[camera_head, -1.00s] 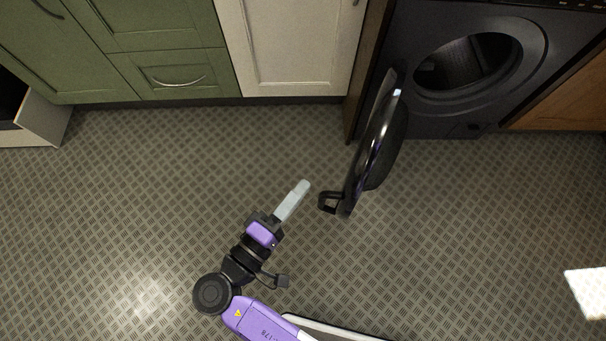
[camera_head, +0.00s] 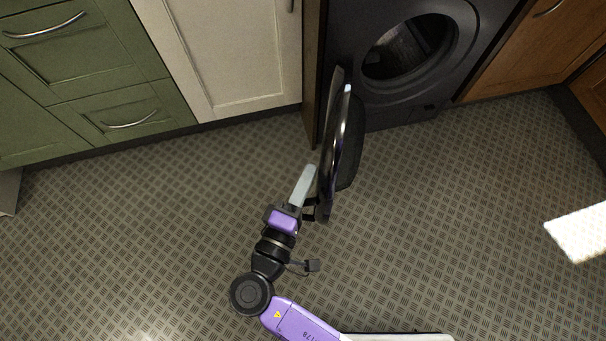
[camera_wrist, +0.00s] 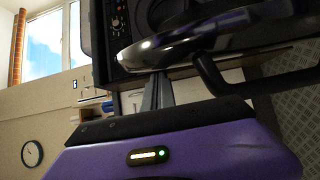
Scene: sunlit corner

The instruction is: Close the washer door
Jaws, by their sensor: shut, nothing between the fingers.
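The dark washer (camera_head: 455,60) stands at the top right in the head view, with its round drum opening (camera_head: 408,47) uncovered. Its round door (camera_head: 345,145) is swung wide open, standing out from the washer's left side over the floor. My gripper (camera_head: 309,170) is shut and empty, beside the left, outer face of the door near its free end. Whether it touches the door I cannot tell.
Green drawers (camera_head: 90,70) and a white cabinet (camera_head: 225,50) line the wall to the left. A wooden cabinet (camera_head: 530,50) stands right of the washer. The patterned floor (camera_head: 440,220) is clear right of the door.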

